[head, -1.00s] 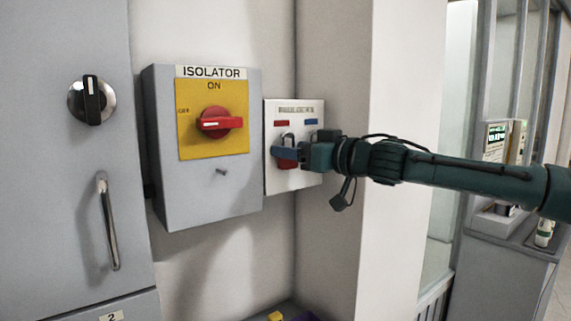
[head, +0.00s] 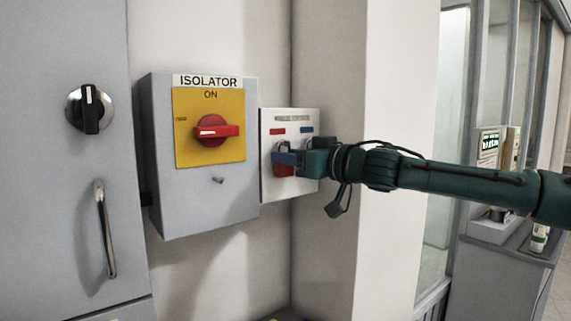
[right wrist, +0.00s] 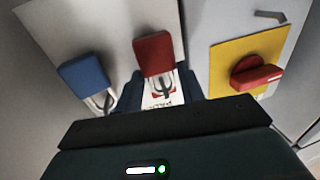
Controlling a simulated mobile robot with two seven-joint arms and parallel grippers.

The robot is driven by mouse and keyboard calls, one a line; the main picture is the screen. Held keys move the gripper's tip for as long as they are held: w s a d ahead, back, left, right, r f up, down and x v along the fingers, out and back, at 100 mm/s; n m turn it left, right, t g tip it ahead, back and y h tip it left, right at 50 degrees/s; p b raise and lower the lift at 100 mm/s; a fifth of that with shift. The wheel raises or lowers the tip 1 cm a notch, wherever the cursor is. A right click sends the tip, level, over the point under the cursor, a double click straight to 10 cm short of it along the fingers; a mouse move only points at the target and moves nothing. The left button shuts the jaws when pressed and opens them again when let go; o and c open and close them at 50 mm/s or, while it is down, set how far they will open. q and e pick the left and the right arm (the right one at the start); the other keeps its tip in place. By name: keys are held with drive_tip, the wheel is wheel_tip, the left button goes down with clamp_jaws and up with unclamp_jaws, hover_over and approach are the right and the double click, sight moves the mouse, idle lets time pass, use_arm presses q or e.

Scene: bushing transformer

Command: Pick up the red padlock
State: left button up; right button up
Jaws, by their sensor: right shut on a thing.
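The red padlock (head: 283,171) is in front of the white padlock board (head: 270,190) in the head view, partly hidden behind my right gripper (head: 286,157). In the right wrist view the red padlock (right wrist: 153,54) has its red body away from me and its metal shackle towards my right gripper (right wrist: 160,90). The two fingers are shut on it, one on each side near the shackle. I cannot tell whether the shackle is still on its hook. My left gripper is not in view.
A blue padlock (right wrist: 84,74) hangs beside the red one in the right wrist view. The grey isolator box (head: 205,205) with its red switch (head: 217,132) stands just left of the board. A grey cabinet (head: 60,200) is further left, and a wall corner is right.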

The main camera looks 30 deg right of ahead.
drive_tip(key=shift+r, duration=0.15)
